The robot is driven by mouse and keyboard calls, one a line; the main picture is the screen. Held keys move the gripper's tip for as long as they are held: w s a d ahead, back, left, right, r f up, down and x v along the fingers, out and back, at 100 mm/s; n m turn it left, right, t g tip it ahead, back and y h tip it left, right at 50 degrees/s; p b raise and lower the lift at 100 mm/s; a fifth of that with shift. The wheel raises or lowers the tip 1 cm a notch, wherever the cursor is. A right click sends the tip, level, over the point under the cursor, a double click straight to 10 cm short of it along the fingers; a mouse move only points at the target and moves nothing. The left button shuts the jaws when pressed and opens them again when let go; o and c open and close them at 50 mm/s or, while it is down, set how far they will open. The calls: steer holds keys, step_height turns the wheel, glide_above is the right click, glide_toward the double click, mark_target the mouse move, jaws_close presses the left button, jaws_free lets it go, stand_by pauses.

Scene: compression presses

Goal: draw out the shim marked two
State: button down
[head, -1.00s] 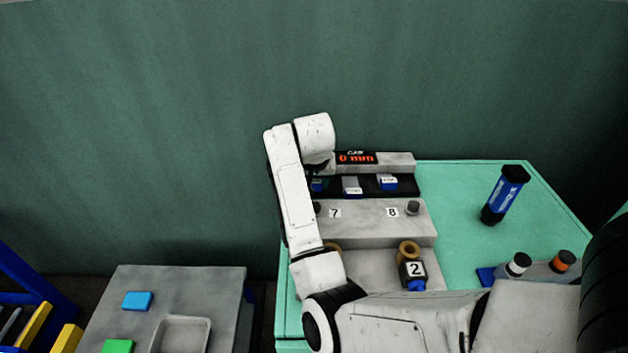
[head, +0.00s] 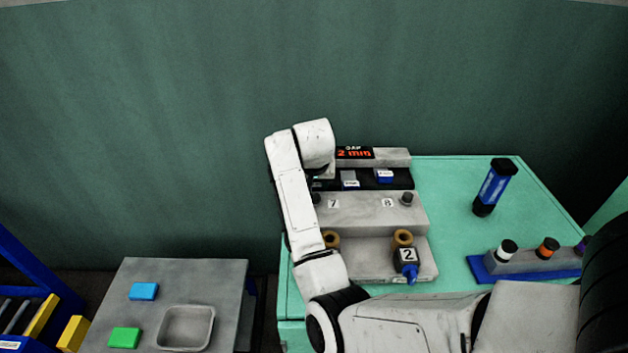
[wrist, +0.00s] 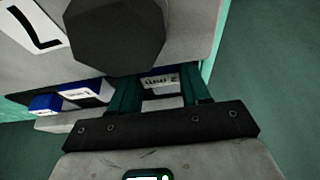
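The shim marked "2 mm" (wrist: 160,79) shows in the wrist view, its label upside down, between the two dark green fingers of my gripper (wrist: 161,92). The fingers lie close along both its sides; whether they press on it I cannot tell. In the head view my arm hides the gripper and this shim. Two other blue shims with pale labels, a middle one (head: 350,179) and a right one (head: 384,175), sit in the black slot of the grey press (head: 370,212). The gap display (head: 355,153) above the slot reads "2 mm".
A dark knob (wrist: 115,32) and a plate marked 7 (wrist: 35,22) are close above my fingers. A blue cylinder (head: 494,187) stands at right. A grey table (head: 215,280) at left holds a tray (head: 186,328).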

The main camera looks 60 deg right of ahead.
steer(key=shift+s+a, duration=0.15)
steer(key=c, duration=0.5)
jaws_free()
steer(key=v, duration=1)
steer(key=shift+a+r, duration=0.15)
steer(key=shift+r, duration=0.25)
